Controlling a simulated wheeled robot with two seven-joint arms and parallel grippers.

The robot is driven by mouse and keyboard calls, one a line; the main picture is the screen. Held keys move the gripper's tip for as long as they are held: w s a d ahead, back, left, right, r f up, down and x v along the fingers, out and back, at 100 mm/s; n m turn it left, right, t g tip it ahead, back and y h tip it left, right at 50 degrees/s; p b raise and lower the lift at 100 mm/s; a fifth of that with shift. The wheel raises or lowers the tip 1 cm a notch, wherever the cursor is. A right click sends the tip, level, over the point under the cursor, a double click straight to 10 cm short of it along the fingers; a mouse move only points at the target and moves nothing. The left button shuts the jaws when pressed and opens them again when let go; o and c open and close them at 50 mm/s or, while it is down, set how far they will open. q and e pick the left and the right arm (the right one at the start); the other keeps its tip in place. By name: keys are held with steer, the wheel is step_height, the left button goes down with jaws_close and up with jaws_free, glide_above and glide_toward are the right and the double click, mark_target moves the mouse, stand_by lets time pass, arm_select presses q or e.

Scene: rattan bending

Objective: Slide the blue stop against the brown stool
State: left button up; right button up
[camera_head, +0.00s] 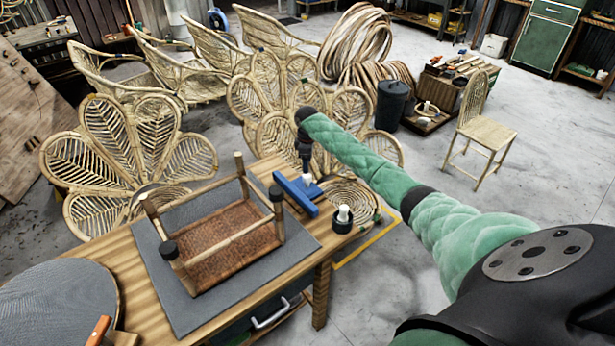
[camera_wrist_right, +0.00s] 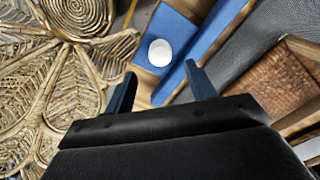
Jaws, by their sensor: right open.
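The blue stop (camera_head: 296,195) lies on the wooden table, right of the brown stool. It has a long upright bar and a flat plate with a white knob (camera_head: 307,179). The brown stool (camera_head: 232,232) stands legs up on a grey mat, with its woven seat low. In the right wrist view a strip of grey mat shows between the stop's bar (camera_wrist_right: 186,62) and the stool (camera_wrist_right: 275,85), so they are apart. My right gripper (camera_head: 305,168) points down at the plate. Its fingers (camera_wrist_right: 160,88) are open, and the white knob shows beyond them. My left gripper is not in view.
A black-and-white cylinder (camera_head: 343,216) and a rattan coil (camera_head: 350,193) are near the table's right end. A grey disc (camera_head: 60,305) and an orange-handled tool (camera_head: 99,330) lie at the table's left. Rattan chair backs (camera_head: 125,150) stand close behind the table.

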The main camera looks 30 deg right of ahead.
mark_target(307, 176)
steer(key=shift+f, duration=0.25)
step_height(307, 176, down, 4)
steer(key=p, duration=0.2)
steer(key=shift+f+p, duration=0.15)
steer(key=shift+p, duration=0.2)
steer(key=shift+f+p, duration=0.3)
steer(key=shift+f, duration=1.25)
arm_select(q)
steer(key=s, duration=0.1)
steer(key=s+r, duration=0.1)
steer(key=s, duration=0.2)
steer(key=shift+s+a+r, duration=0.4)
